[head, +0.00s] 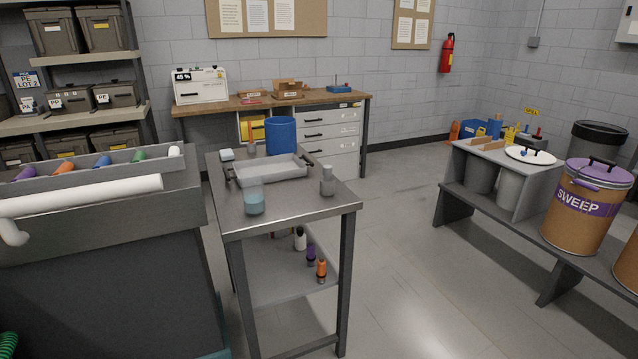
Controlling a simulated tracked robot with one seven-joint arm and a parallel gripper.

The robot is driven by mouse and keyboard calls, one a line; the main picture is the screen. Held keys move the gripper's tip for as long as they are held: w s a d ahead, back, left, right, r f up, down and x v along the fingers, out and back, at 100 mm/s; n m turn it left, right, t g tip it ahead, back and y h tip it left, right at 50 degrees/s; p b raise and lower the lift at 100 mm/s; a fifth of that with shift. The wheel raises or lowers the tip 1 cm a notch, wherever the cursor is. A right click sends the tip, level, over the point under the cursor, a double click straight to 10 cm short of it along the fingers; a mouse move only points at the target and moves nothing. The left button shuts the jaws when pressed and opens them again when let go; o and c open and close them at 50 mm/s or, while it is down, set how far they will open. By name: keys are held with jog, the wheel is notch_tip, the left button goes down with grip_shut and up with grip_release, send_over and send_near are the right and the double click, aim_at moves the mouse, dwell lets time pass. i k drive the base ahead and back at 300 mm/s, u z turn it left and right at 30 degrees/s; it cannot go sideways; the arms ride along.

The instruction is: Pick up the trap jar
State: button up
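A small see-through jar (255,203) with bluish content stands upright at the front of the steel-topped table (290,212) in the head view; it may be the trap jar, but I see no label on it. A small grey bottle with a narrow neck (327,184) stands to its right. A shallow grey tray (262,174) lies just behind the jar, and a blue cylinder (281,135) stands behind the tray. My gripper is not in view.
A dark bench with a white pipe (80,195) stands close at the left. Several bottles, one of them orange (321,268), stand on the table's lower shelf. A SWEEP drum (584,215) sits on a low bench at the right. The floor (415,250) between is clear.

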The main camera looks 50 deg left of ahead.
aim_at(253, 185)
jog(key=i, duration=2.2)
jog(key=u, duration=2.2)
jog(key=i, duration=0.1)
jog(key=u, duration=1.45)
jog(key=i, duration=0.95)
jog(key=z, duration=0.4)
